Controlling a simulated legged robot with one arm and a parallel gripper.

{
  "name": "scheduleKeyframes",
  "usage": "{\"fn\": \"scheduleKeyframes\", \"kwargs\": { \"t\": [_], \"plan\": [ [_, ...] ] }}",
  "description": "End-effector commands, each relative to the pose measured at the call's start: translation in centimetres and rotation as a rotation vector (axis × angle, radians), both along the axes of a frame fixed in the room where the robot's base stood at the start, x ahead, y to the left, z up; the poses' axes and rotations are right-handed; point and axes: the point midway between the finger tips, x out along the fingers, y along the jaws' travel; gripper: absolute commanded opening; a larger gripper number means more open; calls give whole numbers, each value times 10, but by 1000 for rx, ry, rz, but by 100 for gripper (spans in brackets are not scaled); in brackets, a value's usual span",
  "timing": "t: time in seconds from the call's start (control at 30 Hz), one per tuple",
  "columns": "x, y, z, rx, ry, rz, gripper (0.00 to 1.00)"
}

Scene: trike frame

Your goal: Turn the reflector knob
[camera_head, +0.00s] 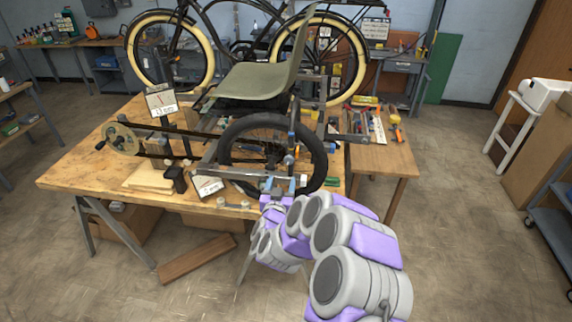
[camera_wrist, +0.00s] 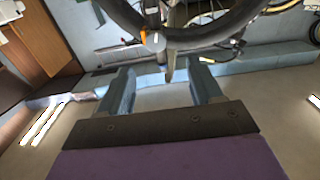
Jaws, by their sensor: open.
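The trike frame stands on a wooden workbench (camera_head: 75,170), with a black-tyred wheel (camera_head: 240,134) on its near side. A small orange part (camera_head: 289,160), which may be the reflector, shows by the wheel's right side. It also shows in the wrist view (camera_wrist: 143,38), beyond the fingertips and left of centre. I cannot make out a separate knob. My gripper (camera_head: 286,184) is just in front of the wheel's lower part. In the wrist view my gripper (camera_wrist: 162,78) has its two blue-grey fingers apart. A thin grey-brown piece (camera_wrist: 170,65) shows between and beyond the tips; contact is unclear.
A green seat (camera_head: 255,80) sits above the frame. A side table with tools (camera_head: 375,160) stands right of the bench. A bicycle (camera_head: 210,50) is behind. A plank (camera_head: 197,257) lies on the floor at the front.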

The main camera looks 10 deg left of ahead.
Motion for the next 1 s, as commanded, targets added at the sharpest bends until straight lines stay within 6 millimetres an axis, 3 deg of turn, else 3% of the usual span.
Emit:
{"fn": "scheduleKeyframes", "kwargs": {
  "t": [0.6,1.0],
  "plan": [
    [75,-3,1,-2,-4,-2,65],
    [98,-7,2,3,-2,-1,65]
  ]
}}
